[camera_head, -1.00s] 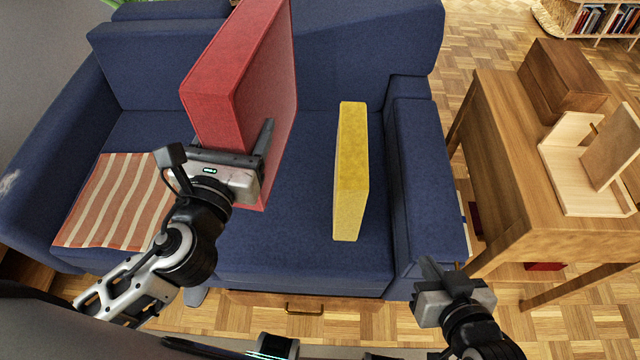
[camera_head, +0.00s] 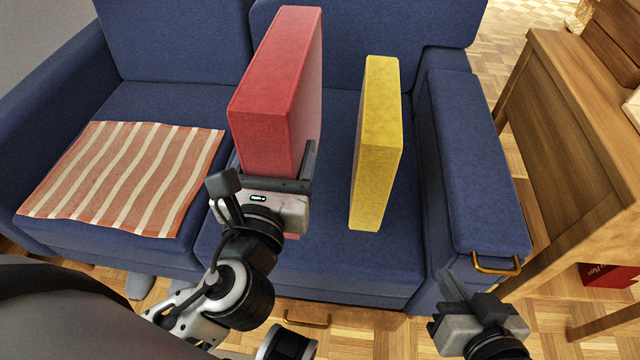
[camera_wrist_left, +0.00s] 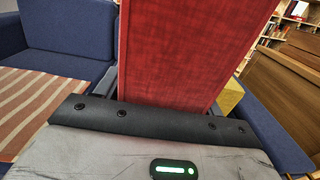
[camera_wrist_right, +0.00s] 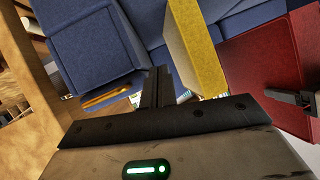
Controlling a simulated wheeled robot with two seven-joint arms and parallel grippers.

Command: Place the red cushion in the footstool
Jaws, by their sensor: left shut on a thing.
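The red cushion (camera_head: 272,115) stands upright over the blue sofa's seat. My left gripper (camera_head: 265,185) is shut on its lower near part, with a finger along each side. In the left wrist view the red cushion (camera_wrist_left: 190,50) fills the space between the fingers. Its lower end is partly hidden by the gripper, so I cannot tell whether it touches the seat. My right gripper (camera_head: 462,290) is shut and empty in front of the sofa's right arm; its fingers (camera_wrist_right: 157,88) are together in the right wrist view. I cannot make out a footstool.
A yellow cushion (camera_head: 375,145) stands upright just right of the red one. A striped cloth (camera_head: 125,180) lies on the sofa's (camera_head: 470,150) left seat. Brass handles show at the right arm's front (camera_head: 497,266) and below the seat (camera_head: 307,318). A wooden table (camera_head: 590,130) stands at right.

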